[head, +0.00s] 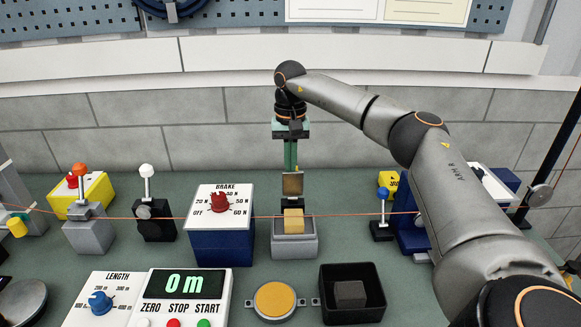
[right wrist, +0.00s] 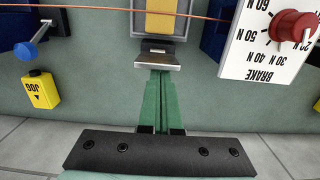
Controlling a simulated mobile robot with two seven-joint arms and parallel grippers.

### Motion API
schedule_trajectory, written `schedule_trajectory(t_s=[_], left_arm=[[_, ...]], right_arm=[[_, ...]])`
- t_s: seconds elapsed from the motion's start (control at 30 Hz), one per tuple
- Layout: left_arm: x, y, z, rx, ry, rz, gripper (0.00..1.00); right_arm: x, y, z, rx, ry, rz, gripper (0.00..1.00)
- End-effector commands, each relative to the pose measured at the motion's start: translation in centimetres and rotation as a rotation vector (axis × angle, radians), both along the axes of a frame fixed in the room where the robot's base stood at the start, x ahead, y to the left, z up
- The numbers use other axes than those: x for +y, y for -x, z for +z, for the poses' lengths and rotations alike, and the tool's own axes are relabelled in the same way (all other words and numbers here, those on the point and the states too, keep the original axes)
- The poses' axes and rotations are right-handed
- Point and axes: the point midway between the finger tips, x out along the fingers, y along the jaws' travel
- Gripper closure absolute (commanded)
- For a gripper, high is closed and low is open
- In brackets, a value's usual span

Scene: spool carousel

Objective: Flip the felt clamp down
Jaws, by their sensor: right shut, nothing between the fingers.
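The felt clamp (head: 294,246) is a grey block with a yellow felt pad (head: 293,222) on top. Its hinged flap (head: 292,184) stands up at the back, tan face forward. In the right wrist view the flap (right wrist: 157,59) shows as a metal plate beside the yellow pad (right wrist: 160,22). My right gripper (head: 291,168) points down with its green fingers together and empty. Its tips (right wrist: 158,76) are right at the flap, on the wall side; I cannot tell whether they touch it. My left gripper is out of view.
An orange line (head: 180,218) runs across the bench over the clamp. The blue brake box (head: 221,246) stands left of the clamp, a blue-knobbed lever (head: 382,215) right. A yellow round pad (head: 274,300) and a black tray (head: 352,315) lie in front.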

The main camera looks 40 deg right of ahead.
Motion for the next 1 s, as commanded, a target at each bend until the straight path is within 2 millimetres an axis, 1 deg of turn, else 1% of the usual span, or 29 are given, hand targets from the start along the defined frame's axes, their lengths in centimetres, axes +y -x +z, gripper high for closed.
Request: schedule_trajectory(t_s=[1.0], left_arm=[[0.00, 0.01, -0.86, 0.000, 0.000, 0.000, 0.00]], right_arm=[[0.12, 0.12, 0.06, -0.131, 0.109, 0.000, 1.00]])
